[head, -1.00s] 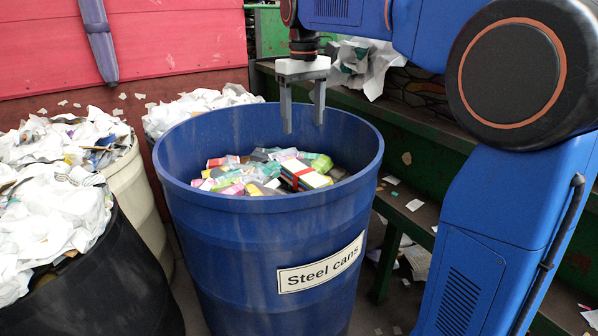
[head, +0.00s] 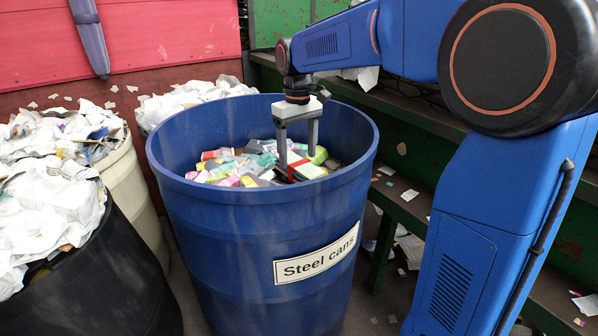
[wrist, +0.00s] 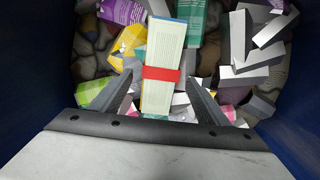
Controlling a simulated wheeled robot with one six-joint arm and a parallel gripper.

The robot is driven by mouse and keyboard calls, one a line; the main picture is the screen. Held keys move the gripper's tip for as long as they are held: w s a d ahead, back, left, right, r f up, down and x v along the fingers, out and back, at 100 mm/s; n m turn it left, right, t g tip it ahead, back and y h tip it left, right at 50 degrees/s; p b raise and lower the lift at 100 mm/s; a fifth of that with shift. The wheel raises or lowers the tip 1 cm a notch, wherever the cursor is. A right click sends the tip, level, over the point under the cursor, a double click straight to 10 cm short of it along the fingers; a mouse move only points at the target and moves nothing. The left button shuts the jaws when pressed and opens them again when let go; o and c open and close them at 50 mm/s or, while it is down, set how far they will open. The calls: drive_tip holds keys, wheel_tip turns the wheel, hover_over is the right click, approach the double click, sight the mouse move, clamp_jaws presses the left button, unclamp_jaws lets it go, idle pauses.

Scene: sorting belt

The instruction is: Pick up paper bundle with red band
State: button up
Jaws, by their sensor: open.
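The paper bundle with red band (head: 311,171) lies on top of the cartons inside the blue barrel labelled "Steel cans" (head: 250,245). In the wrist view the bundle (wrist: 164,48) is a pale, printed block with a red band across it. My gripper (head: 297,160) points down into the barrel at the bundle. In the wrist view my gripper (wrist: 161,82) is open, with one finger on each side of the bundle's near end, around the band. I cannot tell whether the fingers touch it. In the head view a finger hides part of the bundle.
Several cartons surround the bundle, including a yellow one (wrist: 127,46) and grey ones (wrist: 245,70). The barrel wall rises all round. A black bin (head: 105,275) and a cream bin (head: 135,185) heaped with paper stand at left. A green bench (head: 420,205) stands at right.

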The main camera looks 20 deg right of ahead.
sight(299, 163)
drive_tip(key=f, duration=0.4)
drive_tip(key=shift+s+f, duration=0.3)
drive_tip(key=shift+f, duration=0.1)
drive_tip(key=shift+d, duration=0.1)
drive_tip(key=c, duration=1.3)
